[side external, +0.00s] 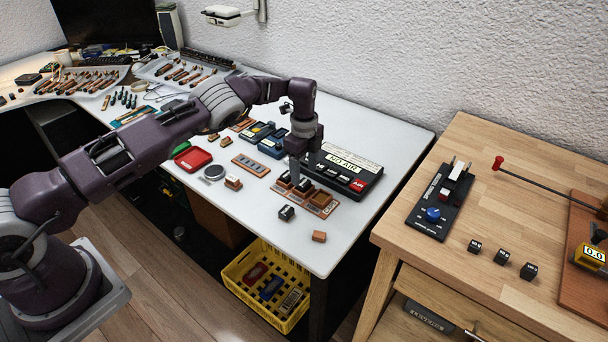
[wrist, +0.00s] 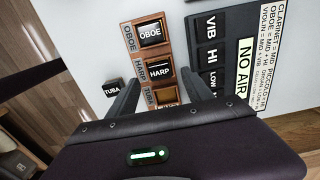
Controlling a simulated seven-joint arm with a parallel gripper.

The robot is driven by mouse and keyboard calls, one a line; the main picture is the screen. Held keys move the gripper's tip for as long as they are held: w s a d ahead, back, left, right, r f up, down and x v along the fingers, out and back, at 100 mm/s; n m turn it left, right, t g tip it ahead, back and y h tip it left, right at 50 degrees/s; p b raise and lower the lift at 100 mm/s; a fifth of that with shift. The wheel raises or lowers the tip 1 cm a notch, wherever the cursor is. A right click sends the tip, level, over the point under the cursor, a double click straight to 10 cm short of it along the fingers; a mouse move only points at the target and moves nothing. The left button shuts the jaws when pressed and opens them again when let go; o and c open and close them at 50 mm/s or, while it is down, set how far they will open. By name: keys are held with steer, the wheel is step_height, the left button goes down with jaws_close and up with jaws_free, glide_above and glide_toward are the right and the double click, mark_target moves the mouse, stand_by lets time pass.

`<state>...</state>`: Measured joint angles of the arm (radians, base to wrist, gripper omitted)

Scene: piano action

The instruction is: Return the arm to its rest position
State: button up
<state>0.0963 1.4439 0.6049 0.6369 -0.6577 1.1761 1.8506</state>
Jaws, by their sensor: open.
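My gripper (side external: 296,180) is over the white table, just above the wooden label rack (side external: 322,207). In the wrist view its two fingers (wrist: 160,90) are apart with nothing seen held between them. The HARP block (wrist: 159,70) sits in its rack slot ahead of the fingers, and the OBOE block (wrist: 151,34) sits in the slot beyond. The TUBA slot (wrist: 166,95) is partly hidden by my gripper. A black TUBA block (wrist: 112,87) lies on the table outside the rack, left of my gripper; it also shows in the side view (side external: 286,213).
The black NO AIR panel (side external: 347,168) stands close to my gripper's right. A brown block (side external: 319,236) lies near the table's front corner. A red tray (side external: 193,159) and blue box (side external: 271,147) lie behind. A yellow crate (side external: 239,293) is below; a wooden desk (side external: 480,200) stands right.

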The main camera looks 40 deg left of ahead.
steer(key=shift+r, duration=1.95)
